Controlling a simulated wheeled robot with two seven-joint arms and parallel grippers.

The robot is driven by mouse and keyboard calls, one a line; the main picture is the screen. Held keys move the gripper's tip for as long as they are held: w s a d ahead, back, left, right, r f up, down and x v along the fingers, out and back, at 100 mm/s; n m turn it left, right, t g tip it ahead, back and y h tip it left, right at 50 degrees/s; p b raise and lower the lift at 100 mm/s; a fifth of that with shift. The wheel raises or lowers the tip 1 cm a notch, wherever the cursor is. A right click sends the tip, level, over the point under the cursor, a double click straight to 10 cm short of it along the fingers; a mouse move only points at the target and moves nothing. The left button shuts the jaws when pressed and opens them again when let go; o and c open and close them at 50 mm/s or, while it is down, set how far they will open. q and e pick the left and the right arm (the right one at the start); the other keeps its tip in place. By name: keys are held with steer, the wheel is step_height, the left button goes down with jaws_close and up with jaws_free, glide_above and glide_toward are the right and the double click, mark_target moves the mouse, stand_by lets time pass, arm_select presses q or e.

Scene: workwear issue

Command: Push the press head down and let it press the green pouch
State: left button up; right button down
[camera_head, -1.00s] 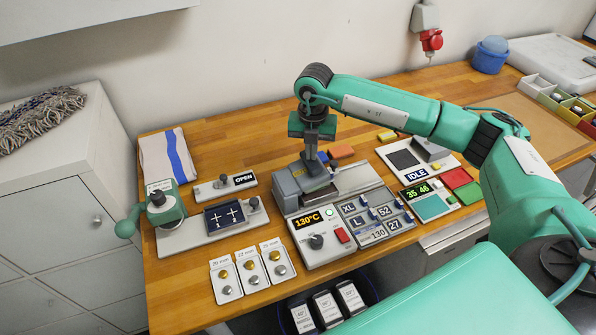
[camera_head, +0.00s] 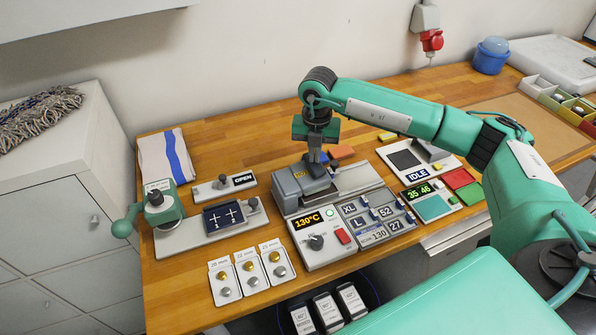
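The heat press with its grey press head (camera_head: 292,185) stands in the middle of the bench, behind a control panel (camera_head: 318,237) reading 130°C. My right gripper (camera_head: 316,164) points down at the top of the press head, with its fingertips at or just above the dark part there. Contact is not clear. Its fingers overlap in this view, so I cannot tell whether they are open or shut. I cannot make out a green pouch under the head; the head and gripper cover that spot. My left gripper is not in view.
A teal hand press (camera_head: 162,206) and a plate reading OPEN (camera_head: 243,180) stand to the left. Size tiles (camera_head: 368,219) lie right of the panel. A unit reading IDLE (camera_head: 417,174) and red and green flat pieces (camera_head: 470,192) lie further right. My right arm spans above the bench.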

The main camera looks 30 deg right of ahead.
stand_by(0.4)
step_height(320, 180, up, 13)
steer(key=p, duration=0.6)
stand_by(0.9)
stand_by(0.4)
